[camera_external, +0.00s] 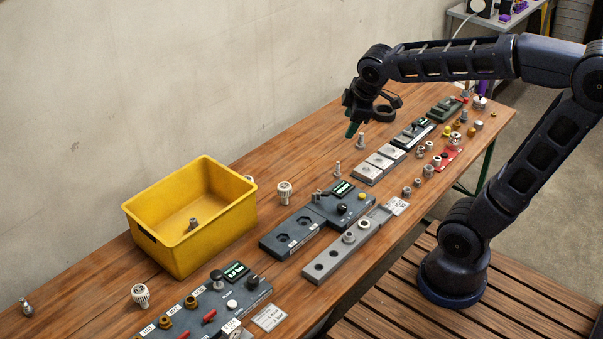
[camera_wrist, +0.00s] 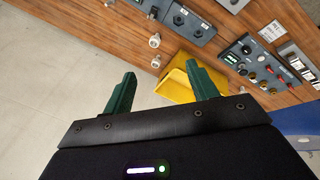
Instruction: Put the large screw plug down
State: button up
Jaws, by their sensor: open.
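My gripper (camera_external: 353,128) is over the back part of the bench, with one green finger visible. In the wrist view the two green fingers of my gripper (camera_wrist: 160,72) are spread apart with nothing between them. An upright grey bolt-shaped part (camera_external: 360,141) stands on the bench just right of and below the fingers, apart from them. A smaller similar part (camera_external: 338,169) stands nearer the camera. A grey threaded fitting (camera_external: 193,223) lies in the yellow bin (camera_external: 165,247). I cannot tell which of these is the large screw plug.
White-topped knobs (camera_external: 284,192) and (camera_external: 140,295) stand beside the bin. Dark fixture blocks (camera_external: 340,206), a grey bar with holes (camera_external: 333,262) and several small fittings (camera_external: 429,170) line the front side. Bare wood lies along the wall side.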

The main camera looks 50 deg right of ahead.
jog(key=s+d+f+m, duration=0.1)
jog(key=s+d+m, duration=0.1)
jog(key=s+m, duration=0.6)
jog(key=s, duration=0.5)
jog(key=shift+s+d+y, duration=0.15)
jog(key=shift+s+y, duration=0.05)
jog(key=shift+y, duration=0.2)
